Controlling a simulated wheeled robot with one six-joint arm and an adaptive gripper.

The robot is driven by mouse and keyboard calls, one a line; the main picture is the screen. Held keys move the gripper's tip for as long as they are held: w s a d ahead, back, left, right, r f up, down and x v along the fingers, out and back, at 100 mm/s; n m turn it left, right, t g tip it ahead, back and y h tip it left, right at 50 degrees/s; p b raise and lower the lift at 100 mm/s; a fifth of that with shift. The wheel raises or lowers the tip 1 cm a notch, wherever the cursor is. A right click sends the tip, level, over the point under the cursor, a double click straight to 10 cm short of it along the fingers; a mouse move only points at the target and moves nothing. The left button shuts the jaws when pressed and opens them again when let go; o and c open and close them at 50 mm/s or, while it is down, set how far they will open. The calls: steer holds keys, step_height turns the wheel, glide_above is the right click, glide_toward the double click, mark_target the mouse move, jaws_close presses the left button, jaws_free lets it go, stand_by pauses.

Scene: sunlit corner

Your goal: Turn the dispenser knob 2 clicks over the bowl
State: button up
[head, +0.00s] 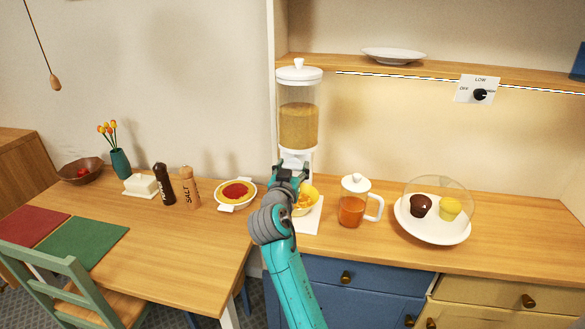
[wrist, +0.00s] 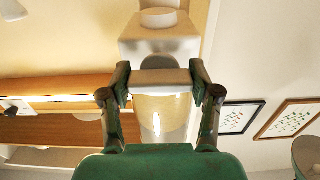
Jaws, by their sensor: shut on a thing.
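The dispenser (head: 299,127) stands against the wall. It has a white lid, a clear container with tan contents and a white lower housing, which also shows in the wrist view (wrist: 160,47). My gripper (head: 289,172) is at the front of the housing. In the wrist view my gripper (wrist: 160,76) has its fingers on both sides of the pale knob (wrist: 162,83) and is shut on it. The knob is hidden behind my gripper in the head view. A yellow bowl (head: 312,193) with orange-yellow contents sits below the dispenser, partly hidden by my arm.
A glass jug (head: 351,211) of amber drink and a domed plate (head: 433,231) with two muffins stand to the right. A pie dish (head: 236,192), salt mill (head: 188,188) and pepper mill (head: 163,184) stand to the left. A shelf (head: 440,70) runs above.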

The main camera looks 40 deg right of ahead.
steer(key=shift+f, duration=0.1)
steer(key=o, duration=1.2)
steer(key=shift+c, duration=0.2)
steer(key=shift+a, duration=0.1)
steer(key=v, duration=1.2)
